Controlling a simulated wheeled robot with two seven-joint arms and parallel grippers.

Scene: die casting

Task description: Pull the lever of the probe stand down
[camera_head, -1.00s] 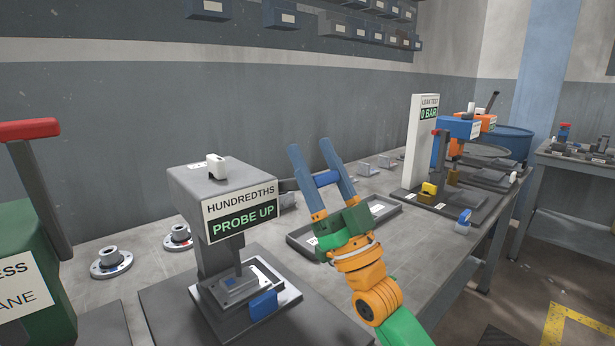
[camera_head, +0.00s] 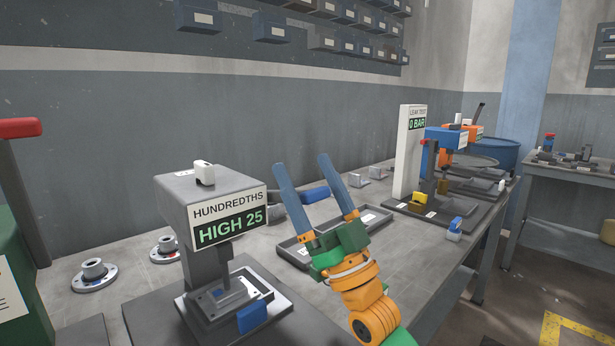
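The probe stand (camera_head: 208,200) is a grey box-topped unit on a dark base; its display reads "HUNDREDTHS" and "HIGH 25". Its lever ends in a blue handle (camera_head: 315,195) right of the box, in the gap between my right gripper's fingers as seen in the picture. My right gripper (camera_head: 300,162) is open, its two blue fingers spread and pointing up. Whether a finger touches the handle I cannot tell. The lever's arm is largely hidden behind the left finger. My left gripper is not in view.
Two flanged metal parts (camera_head: 94,272) lie left of the stand. A dark tray (camera_head: 292,250) lies behind my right gripper. A leak test stand (camera_head: 409,152) stands farther right on the bench. A red-handled lever (camera_head: 20,128) rises at the left edge.

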